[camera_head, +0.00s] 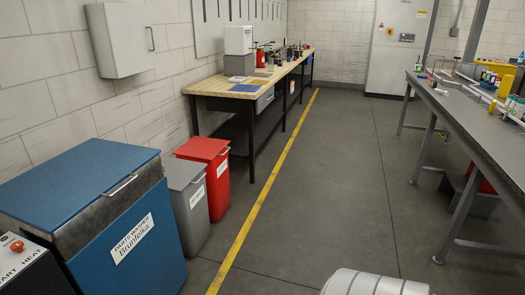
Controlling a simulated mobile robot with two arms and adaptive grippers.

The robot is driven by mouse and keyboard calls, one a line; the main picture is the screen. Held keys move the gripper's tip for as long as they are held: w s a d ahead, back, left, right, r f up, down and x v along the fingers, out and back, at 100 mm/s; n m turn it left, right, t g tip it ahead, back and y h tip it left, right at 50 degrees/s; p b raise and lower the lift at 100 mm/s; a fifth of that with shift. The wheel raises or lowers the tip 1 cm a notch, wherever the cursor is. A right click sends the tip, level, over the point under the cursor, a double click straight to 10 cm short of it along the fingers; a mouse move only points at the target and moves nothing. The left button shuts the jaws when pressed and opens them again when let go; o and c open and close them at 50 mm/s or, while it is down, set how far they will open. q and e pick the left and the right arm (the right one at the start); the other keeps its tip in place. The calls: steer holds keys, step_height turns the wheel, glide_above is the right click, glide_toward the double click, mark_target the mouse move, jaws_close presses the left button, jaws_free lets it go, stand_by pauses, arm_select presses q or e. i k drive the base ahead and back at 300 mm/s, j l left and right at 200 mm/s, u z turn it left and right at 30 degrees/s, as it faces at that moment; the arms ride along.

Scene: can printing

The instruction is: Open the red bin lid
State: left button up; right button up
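The red bin (216,186) stands on the floor against the left wall, between a grey bin and the wooden workbench. Its red lid (202,148) looks closed and lies flat on top. A small handle shows at the lid's front right edge, and a white label is on the bin's front. Neither of my grippers is in view, so nothing of mine touches the bin.
The grey bin (192,209) stands next to the red one, then the large blue parts washer (128,245). The workbench (235,86) runs along the left wall. A metal table (468,121) stands right. The floor (335,190) between is clear.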

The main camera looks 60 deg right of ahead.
mark_target(208, 149)
steer(key=z, duration=1.6)
steer(key=i+l+u, duration=0.1)
steer(key=i, duration=0.4)
steer(key=i+l+u, duration=0.15)
steer(key=i, duration=0.3)
steer(key=i+l+u, duration=0.1)
steer(key=i+l, duration=0.2)
steer(key=i, duration=0.2)
steer(key=i+l+u, duration=0.15)
steer(key=i+l, duration=0.15)
steer(key=i, duration=0.15)
